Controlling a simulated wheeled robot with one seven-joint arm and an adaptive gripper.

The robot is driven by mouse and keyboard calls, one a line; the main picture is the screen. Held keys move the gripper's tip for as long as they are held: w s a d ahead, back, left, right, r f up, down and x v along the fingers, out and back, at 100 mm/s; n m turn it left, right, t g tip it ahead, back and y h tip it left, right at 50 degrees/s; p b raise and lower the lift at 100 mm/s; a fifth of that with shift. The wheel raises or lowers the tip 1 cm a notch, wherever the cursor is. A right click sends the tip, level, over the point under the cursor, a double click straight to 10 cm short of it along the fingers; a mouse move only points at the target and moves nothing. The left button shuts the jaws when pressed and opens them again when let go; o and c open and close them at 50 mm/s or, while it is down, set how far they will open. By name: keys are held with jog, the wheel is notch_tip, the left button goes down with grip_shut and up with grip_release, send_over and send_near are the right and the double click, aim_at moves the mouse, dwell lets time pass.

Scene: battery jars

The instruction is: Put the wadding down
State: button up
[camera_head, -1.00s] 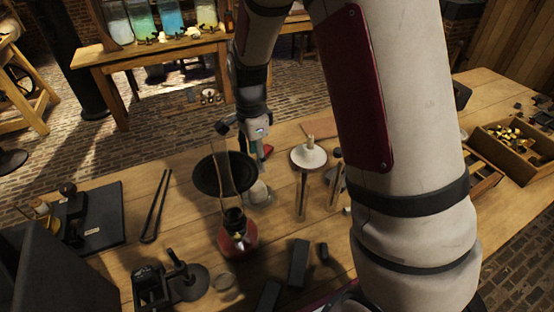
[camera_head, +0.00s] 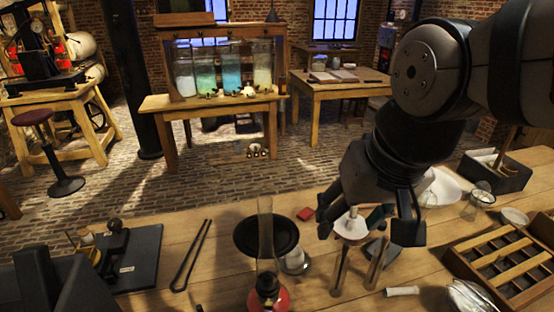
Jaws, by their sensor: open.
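My gripper (camera_head: 367,228) is open, its two dark fingers apart and pointing down above the right half of the bench. Behind and between the fingers shows a white round disc (camera_head: 350,225) with a knob on top. I see nothing clearly held. A small pale lump (camera_head: 295,262) sits on the bench beside the black round plate, left of my gripper; it may be the wadding, but I cannot tell for sure. A small white roll (camera_head: 402,291) lies on the bench below and right of my gripper.
A red-based lamp with a glass chimney (camera_head: 265,225) stands before the black round plate (camera_head: 248,240). Upright wooden rods (camera_head: 340,270) stand below my gripper. A slotted wooden tray (camera_head: 495,262) and a white dish (camera_head: 440,187) are at right. Dark tongs (camera_head: 191,255) lie at left.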

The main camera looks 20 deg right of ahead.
jog(key=s+n, duration=0.1)
jog(key=s, duration=0.1)
jog(key=s+n, duration=0.1)
jog(key=shift+s+d+r+t, duration=0.1)
jog(key=shift+s+d+t, duration=0.05)
jog(key=shift+s+t, duration=0.2)
jog(key=shift+o, duration=0.5)
jog(key=shift+n, duration=0.3)
dwell(0.3)
